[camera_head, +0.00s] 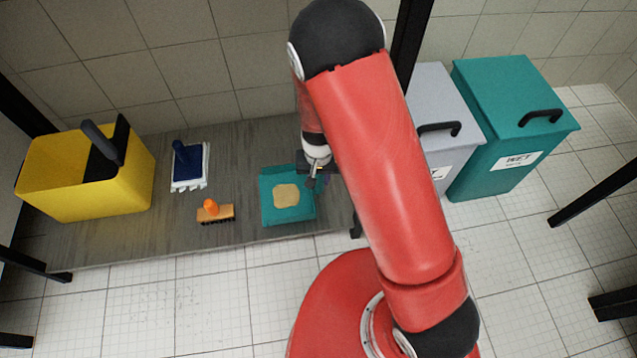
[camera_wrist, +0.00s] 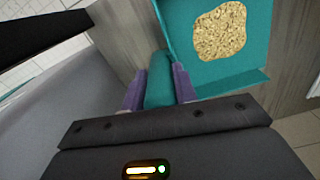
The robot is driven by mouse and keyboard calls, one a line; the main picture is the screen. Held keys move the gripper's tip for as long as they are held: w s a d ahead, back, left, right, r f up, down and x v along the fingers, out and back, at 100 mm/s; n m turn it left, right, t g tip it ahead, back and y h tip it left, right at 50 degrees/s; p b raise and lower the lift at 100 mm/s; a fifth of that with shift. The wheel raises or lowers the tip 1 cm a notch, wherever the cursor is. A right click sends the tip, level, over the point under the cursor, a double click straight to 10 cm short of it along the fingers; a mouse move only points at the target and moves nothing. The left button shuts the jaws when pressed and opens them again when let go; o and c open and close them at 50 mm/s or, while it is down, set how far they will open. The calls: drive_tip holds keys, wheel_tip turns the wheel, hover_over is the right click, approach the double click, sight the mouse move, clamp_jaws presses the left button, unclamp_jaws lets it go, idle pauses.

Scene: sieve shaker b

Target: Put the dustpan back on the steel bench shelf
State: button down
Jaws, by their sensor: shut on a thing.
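The dustpan (camera_head: 268,208) is teal, with a beige grainy heap (camera_head: 286,195) in its pan. In the head view it is over the right part of the grey wood-look shelf (camera_head: 245,145), near the front edge. I cannot tell whether it touches the shelf. My gripper (camera_head: 316,181) is at the dustpan's right side. In the wrist view, the purple fingers of my gripper (camera_wrist: 158,84) are shut on the teal handle. The pan with the grainy heap (camera_wrist: 219,31) lies beyond the fingers. My arm hides part of the shelf's right end.
Grey (camera_head: 428,100) and teal (camera_head: 500,100) bins stand right of the shelf. Black posts (camera_head: 407,45) frame it. Shelf behind the dustpan is bare.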

drive_tip(key=shift+f, duration=1.45)
drive_tip(key=shift+f+b, duration=0.15)
drive_tip(key=shift+b, duration=0.15)
drive_tip(key=c, duration=1.1)
unclamp_jaws()
wheel_tip(320, 180, up, 12)
drive_tip(key=p, duration=0.3)
drive_tip(key=shift+s, duration=0.15)
